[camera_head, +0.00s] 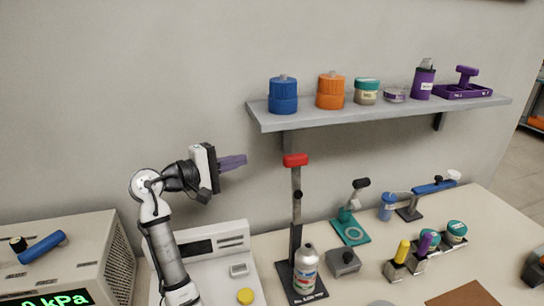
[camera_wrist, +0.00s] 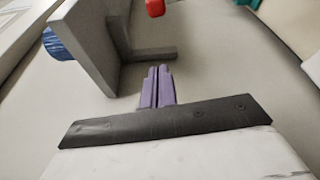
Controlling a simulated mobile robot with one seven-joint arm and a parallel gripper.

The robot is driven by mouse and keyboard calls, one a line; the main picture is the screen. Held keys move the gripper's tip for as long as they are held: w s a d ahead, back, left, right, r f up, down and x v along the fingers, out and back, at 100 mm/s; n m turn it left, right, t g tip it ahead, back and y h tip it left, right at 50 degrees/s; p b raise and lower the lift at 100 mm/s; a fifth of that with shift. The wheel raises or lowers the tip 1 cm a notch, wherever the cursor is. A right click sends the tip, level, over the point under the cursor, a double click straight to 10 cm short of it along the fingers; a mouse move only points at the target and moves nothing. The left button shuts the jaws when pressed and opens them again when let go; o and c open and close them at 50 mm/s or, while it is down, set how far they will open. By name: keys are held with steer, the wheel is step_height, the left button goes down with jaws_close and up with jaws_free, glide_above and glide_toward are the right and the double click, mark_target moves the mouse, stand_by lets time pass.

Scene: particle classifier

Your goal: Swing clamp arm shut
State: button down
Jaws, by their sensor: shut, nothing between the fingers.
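A tall dark stand (camera_head: 296,222) rises from a black base, with a red block (camera_head: 294,160) at its top and a black knob partway up. It may be the clamp; I cannot tell for sure which part is the clamp arm. A silver bottle (camera_head: 305,268) stands upright on its base. My gripper (camera_head: 244,160) has purple fingers, shut and empty, in the air left of the red block and apart from it. In the wrist view the shut fingers (camera_wrist: 158,72) show at the centre, and the red block (camera_wrist: 155,8) is at the top edge.
A grey wall shelf (camera_head: 380,114) holds jars and a purple tray above the bench. On the bench are a teal stand (camera_head: 350,230), a blue-handled arm (camera_head: 435,187), a grey box (camera_head: 343,262) and small vials. A cabinet with a display (camera_head: 75,262) stands left.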

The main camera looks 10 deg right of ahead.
steer(key=shift+d, duration=0.1)
steer(key=r+b+x, duration=0.1)
steer(key=b+x, duration=0.2)
steer(key=x, duration=0.7)
steer(key=s+b, duration=0.1)
steer(key=s, duration=0.3)
steer(key=shift+f, duration=0.1)
steer(key=shift+d, duration=0.1)
